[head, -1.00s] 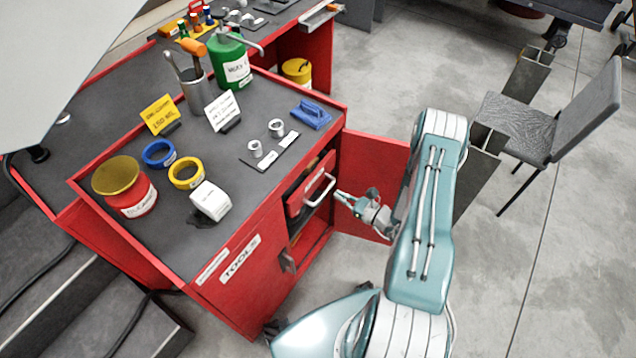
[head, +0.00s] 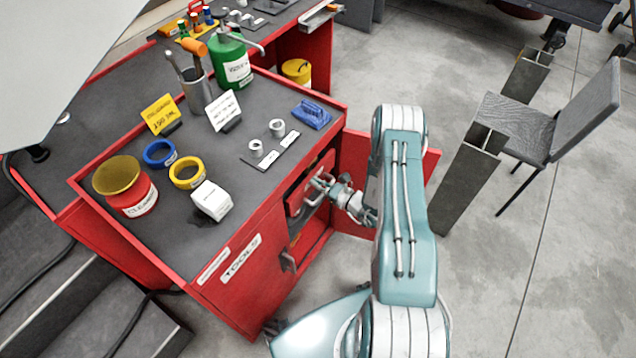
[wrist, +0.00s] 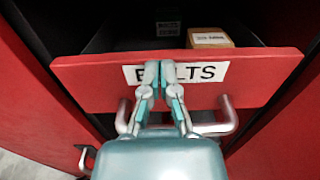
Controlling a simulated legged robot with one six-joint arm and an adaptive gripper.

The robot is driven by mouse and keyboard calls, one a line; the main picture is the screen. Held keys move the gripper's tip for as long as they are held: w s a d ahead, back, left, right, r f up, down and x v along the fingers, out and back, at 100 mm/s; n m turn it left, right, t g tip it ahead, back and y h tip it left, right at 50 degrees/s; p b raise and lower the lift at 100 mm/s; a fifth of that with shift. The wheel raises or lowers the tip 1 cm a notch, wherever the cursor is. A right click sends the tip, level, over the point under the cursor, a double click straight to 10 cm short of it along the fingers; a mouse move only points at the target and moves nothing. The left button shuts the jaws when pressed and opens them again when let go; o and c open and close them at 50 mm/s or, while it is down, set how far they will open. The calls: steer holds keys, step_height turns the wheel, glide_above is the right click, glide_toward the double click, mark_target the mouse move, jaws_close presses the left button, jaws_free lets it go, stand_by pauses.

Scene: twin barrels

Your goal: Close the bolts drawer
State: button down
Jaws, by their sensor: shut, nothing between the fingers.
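The bolts drawer (wrist: 80,72) has a red front with a white "BOLTS" label (wrist: 212,72) and a silver bar handle (wrist: 225,118). In the wrist view it stands partly open, with a box inside behind its front. In the head view the drawer (head: 299,198) sits in the upper part of the red cabinet's opening. My gripper (wrist: 159,66) is shut and empty. Its fingertips are at the drawer front, covering the middle of the label and part of the handle. I cannot tell for certain whether they touch the front.
The red cabinet (head: 240,290) has an open door (head: 431,165) to the right, behind my arm. A small cardboard box (wrist: 210,38) lies in the drawer. Cups, rings and signs stand on the cabinet top. A metal beam (head: 465,185) and a chair (head: 520,125) are further right.

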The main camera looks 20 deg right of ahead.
glide_above(298, 182)
steer(key=shift+w+a+r, duration=0.1)
steer(key=shift+a, duration=0.15)
steer(key=shift+d, duration=0.15)
